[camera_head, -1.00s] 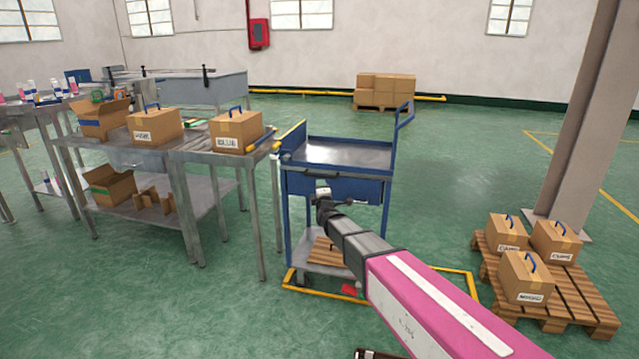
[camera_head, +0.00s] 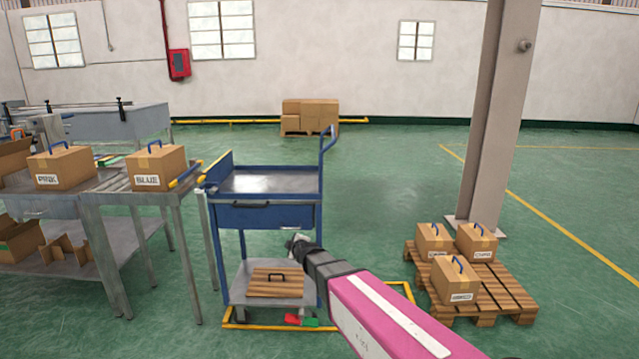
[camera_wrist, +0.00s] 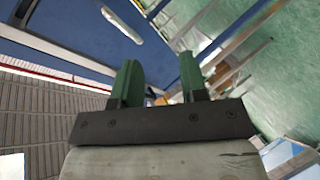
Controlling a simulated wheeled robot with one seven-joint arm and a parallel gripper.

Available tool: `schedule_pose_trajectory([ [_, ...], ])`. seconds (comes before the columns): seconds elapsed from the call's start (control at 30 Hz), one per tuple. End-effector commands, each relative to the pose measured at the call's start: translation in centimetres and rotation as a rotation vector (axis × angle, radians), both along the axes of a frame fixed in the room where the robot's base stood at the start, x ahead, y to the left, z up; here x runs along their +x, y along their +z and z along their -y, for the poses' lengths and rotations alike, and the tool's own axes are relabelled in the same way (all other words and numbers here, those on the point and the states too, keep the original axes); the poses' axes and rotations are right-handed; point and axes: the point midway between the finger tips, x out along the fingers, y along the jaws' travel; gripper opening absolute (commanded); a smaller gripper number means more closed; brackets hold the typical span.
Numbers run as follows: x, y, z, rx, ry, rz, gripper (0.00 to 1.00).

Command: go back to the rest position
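My gripper (camera_wrist: 157,80) shows in the wrist view with its two green fingers apart and nothing between them. In the head view my pink and grey arm reaches from the bottom right, and its end (camera_head: 298,243) is beside the front right of the blue cart (camera_head: 268,214), below its drawer. The fingers are too small to make out there. In the wrist view a blue cart panel (camera_wrist: 75,25) with a pale handle fills the upper left. I cannot tell whether the gripper touches the cart.
A metal table (camera_head: 95,200) with labelled boxes stands left of the cart. A pallet (camera_head: 500,292) with three boxes and a pillar (camera_head: 497,120) stand at right. Open green floor (camera_head: 400,180) lies between.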

Motion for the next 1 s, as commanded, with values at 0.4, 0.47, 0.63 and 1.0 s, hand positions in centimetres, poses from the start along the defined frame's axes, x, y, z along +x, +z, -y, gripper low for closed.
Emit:
schedule_pose_trajectory([
  [0.4, -14.7, -7.8, 22.0, 0.33, -0.697, -0.884, 0.4],
  [0.47, -17.2, -8.2, 24.4, 0.362, -0.828, -0.974, 0.4],
  [0.63, -22.9, -8.5, 28.9, 0.419, -1.134, -1.141, 0.4],
  [1.0, -25.3, -8.5, 30.7, 0.44, -1.29, -1.205, 0.4],
])
